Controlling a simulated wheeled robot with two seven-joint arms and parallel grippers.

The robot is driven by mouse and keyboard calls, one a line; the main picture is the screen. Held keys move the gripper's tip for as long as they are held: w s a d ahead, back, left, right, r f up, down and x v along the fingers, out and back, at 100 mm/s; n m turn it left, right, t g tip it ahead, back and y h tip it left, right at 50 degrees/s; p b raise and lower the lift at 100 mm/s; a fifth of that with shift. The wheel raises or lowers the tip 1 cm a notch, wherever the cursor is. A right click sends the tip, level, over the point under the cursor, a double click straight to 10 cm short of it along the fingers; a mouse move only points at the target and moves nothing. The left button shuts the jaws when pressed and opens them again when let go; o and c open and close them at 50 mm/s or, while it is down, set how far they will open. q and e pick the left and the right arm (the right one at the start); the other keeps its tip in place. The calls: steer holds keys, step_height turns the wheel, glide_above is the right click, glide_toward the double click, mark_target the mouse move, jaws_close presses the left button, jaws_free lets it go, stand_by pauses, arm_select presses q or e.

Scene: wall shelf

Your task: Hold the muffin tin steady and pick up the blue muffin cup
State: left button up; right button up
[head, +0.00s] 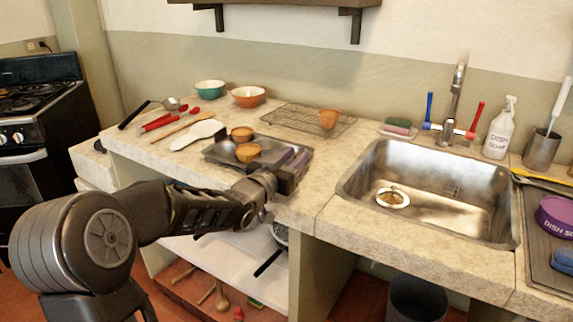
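The dark muffin tin (220,153) lies on the stone counter, left of the sink. Two orange-brown muffin cups sit at the tin, one at the back (241,133) and one nearer the front (247,152). I see no blue muffin cup; my gripper and wrist cover the tin's front right part. My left gripper (294,163) is over the right end of the tin, at or very near its edge. Its fingers are seen from behind, so I cannot tell whether they are open or grip the rim. My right gripper is not in view.
A wire rack (290,118) with another orange cup (328,119) stands behind the tin. Teal (209,89) and orange (248,96) bowls stand at the back. Utensils (170,118) lie left. The metal sink (430,190) is right. Counter between tin and sink is clear.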

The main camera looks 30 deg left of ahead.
arm_select(q)
steer(key=shift+w, duration=0.75)
steer(key=shift+c, duration=0.4)
jaws_close()
stand_by(0.5)
